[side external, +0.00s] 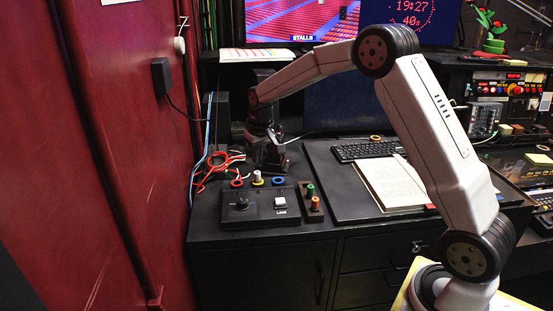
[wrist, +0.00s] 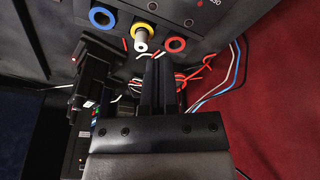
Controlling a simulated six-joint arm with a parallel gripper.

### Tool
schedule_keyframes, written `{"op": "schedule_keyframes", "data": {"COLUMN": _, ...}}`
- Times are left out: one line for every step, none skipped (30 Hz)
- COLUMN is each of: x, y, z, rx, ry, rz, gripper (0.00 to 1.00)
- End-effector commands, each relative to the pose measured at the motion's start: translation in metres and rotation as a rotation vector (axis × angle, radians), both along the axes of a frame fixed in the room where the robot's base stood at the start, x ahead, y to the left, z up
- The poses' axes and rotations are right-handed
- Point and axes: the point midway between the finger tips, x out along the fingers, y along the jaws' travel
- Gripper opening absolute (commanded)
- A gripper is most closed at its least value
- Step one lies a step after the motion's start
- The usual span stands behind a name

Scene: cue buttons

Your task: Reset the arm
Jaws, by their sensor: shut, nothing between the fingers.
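My gripper (side external: 271,167) points down over the left part of the black desk (side external: 325,232), behind the black control box (side external: 262,214). In the wrist view its dark fingers (wrist: 157,68) are together with nothing between them. The box carries a dark knob (side external: 241,204) and a pale square button (side external: 280,202) over the label "LANE". Behind the box are a red ring (side external: 237,183), a yellow ring with a white post (side external: 257,178) and a blue ring (side external: 278,181). These rings also show in the wrist view, ahead of the fingers and apart from them.
A dark stand with green and orange pegs (side external: 312,201) is right of the box. Red cables (side external: 212,170) and blue cables (side external: 199,165) lie left of my gripper, near the red wall (side external: 120,150). A keyboard (side external: 371,150) and an open notebook (side external: 390,183) lie to the right.

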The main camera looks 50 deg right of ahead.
Motion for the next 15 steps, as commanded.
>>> {"op": "schedule_keyframes", "data": {"x": -0.009, "y": 0.008, "z": 0.001, "rx": 0.000, "ry": -0.003, "rz": 0.011, "gripper": 0.00}}
{"op": "schedule_keyframes", "data": {"x": -0.014, "y": 0.012, "z": 0.000, "rx": -0.001, "ry": -0.004, "rz": 0.016, "gripper": 0.00}}
{"op": "schedule_keyframes", "data": {"x": -0.021, "y": 0.017, "z": 0.000, "rx": -0.001, "ry": -0.006, "rz": 0.023, "gripper": 0.00}}
{"op": "schedule_keyframes", "data": {"x": -0.027, "y": 0.021, "z": 0.000, "rx": -0.002, "ry": -0.008, "rz": 0.029, "gripper": 0.00}}
{"op": "schedule_keyframes", "data": {"x": -0.032, "y": 0.026, "z": -0.001, "rx": -0.002, "ry": -0.009, "rz": 0.035, "gripper": 0.00}}
{"op": "schedule_keyframes", "data": {"x": -0.040, "y": 0.031, "z": -0.002, "rx": -0.003, "ry": -0.012, "rz": 0.043, "gripper": 0.00}}
{"op": "schedule_keyframes", "data": {"x": -0.045, "y": 0.034, "z": -0.002, "rx": -0.003, "ry": -0.014, "rz": 0.048, "gripper": 0.00}}
{"op": "schedule_keyframes", "data": {"x": -0.051, "y": 0.038, "z": -0.003, "rx": -0.003, "ry": -0.016, "rz": 0.053, "gripper": 0.00}}
{"op": "schedule_keyframes", "data": {"x": -0.059, "y": 0.043, "z": -0.004, "rx": -0.003, "ry": -0.018, "rz": 0.060, "gripper": 0.00}}
{"op": "schedule_keyframes", "data": {"x": -0.065, "y": 0.047, "z": -0.005, "rx": -0.003, "ry": -0.020, "rz": 0.066, "gripper": 0.00}}
{"op": "schedule_keyframes", "data": {"x": -0.072, "y": 0.050, "z": -0.005, "rx": -0.003, "ry": -0.022, "rz": 0.071, "gripper": 0.00}}
{"op": "schedule_keyframes", "data": {"x": -0.080, "y": 0.055, "z": -0.006, "rx": -0.004, "ry": -0.024, "rz": 0.078, "gripper": 0.00}}
{"op": "schedule_keyframes", "data": {"x": -0.087, "y": 0.058, "z": -0.007, "rx": -0.004, "ry": -0.025, "rz": 0.084, "gripper": 0.00}}
{"op": "schedule_keyframes", "data": {"x": -0.093, "y": 0.061, "z": -0.008, "rx": -0.005, "ry": -0.028, "rz": 0.089, "gripper": 0.00}}
{"op": "schedule_keyframes", "data": {"x": -0.102, "y": 0.066, "z": -0.010, "rx": -0.004, "ry": -0.029, "rz": 0.098, "gripper": 0.00}}
